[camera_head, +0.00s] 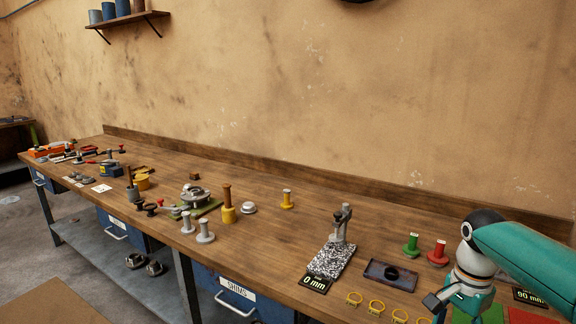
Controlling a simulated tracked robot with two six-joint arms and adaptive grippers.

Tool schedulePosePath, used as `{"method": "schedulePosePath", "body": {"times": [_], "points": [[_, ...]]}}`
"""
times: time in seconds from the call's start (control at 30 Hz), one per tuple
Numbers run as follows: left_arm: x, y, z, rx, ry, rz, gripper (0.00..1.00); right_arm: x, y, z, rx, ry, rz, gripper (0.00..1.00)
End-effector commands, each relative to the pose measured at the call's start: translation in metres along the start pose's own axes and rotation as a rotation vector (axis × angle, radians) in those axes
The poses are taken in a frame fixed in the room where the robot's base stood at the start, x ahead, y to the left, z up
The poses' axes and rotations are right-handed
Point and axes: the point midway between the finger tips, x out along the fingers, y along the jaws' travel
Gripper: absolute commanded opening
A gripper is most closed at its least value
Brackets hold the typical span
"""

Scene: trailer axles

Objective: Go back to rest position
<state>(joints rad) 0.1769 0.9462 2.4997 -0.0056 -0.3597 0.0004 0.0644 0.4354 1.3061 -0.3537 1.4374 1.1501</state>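My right arm comes in from the right edge, teal with a white and black wrist joint. Its gripper (440,300) points down and to the left over the front right of the wooden workbench (260,240). It is small and partly hidden by my arm, so I cannot tell whether its fingers are open or shut. I see nothing clearly held in it. My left gripper is not in view.
Near my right gripper are yellow rings (376,307), a dark tray (405,285), a green mat (490,316), a red mat (530,317), a green peg (412,245) and a red peg (438,254). A gauge stand (330,260) stands further left.

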Motion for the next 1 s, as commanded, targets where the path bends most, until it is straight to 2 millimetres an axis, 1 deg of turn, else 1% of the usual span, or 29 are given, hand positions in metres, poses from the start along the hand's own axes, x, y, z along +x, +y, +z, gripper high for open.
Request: {"method": "schedulePosePath", "body": {"times": [0.03,0.17,0.27,0.37,0.47,0.57,0.6,0.67,0.7,0.77,0.8,0.9,1.0], "points": [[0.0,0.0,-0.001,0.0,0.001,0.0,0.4,0.014,-0.001,0.004,-0.01,-0.017,0.032,0.67],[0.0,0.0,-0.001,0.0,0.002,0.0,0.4,0.045,0.003,0.016,-0.031,-0.059,0.106,0.67],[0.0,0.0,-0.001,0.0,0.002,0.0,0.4,0.072,0.008,0.028,-0.05,-0.1,0.162,0.67],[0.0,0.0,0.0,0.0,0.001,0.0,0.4,0.103,0.012,0.042,-0.072,-0.144,0.206,0.67],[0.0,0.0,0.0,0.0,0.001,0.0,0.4,0.141,0.018,0.061,-0.114,-0.196,0.24,0.67],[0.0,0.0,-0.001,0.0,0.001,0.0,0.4,0.188,0.028,0.088,-0.183,-0.266,0.261,0.67],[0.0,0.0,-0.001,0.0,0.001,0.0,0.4,0.21,0.034,0.103,-0.218,-0.299,0.261,0.67],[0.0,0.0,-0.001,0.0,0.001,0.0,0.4,0.245,0.046,0.129,-0.279,-0.356,0.251,0.67],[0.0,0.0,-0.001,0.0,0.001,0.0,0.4,0.267,0.056,0.149,-0.324,-0.394,0.235,0.67],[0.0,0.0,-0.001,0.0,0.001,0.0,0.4,0.297,0.071,0.179,-0.394,-0.445,0.196,0.67],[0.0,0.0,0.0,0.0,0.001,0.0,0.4,0.313,0.082,0.198,-0.438,-0.471,0.163,0.67],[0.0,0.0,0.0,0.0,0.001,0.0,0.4,0.343,0.105,0.238,-0.539,-0.503,0.068,0.67],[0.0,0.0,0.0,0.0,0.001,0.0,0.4,0.359,0.122,0.265,-0.639,-0.484,-0.038,0.67]]}}
